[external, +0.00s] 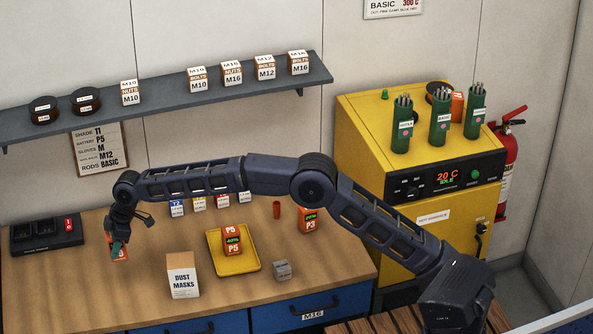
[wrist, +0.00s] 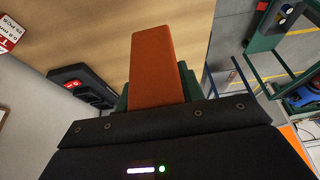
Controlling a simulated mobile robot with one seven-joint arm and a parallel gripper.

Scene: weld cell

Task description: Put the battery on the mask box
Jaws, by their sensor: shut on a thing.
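My gripper (external: 117,246) is low over the left part of the workbench, shut on an orange battery (external: 121,254). Its label is mostly hidden in the external view. In the wrist view the battery (wrist: 154,65) sticks out between the green fingers. I cannot tell whether it touches the bench. The mask box (external: 183,277), white with a brown top and marked DUST MASKS, stands upright at the bench's front, right of my gripper. Its top looks clear. Another battery (external: 232,239), marked P5 and 40%, sits on the yellow tray (external: 252,266). A P3 battery (external: 308,220) stands further right.
A black charger (external: 45,236) with a red switch sits at the bench's left end. A grey block (external: 282,270), a small orange cup (external: 277,209) and several small boxes (external: 199,203) are on the bench. A shelf (external: 160,104) with boxes hangs above. Bench between gripper and mask box is clear.

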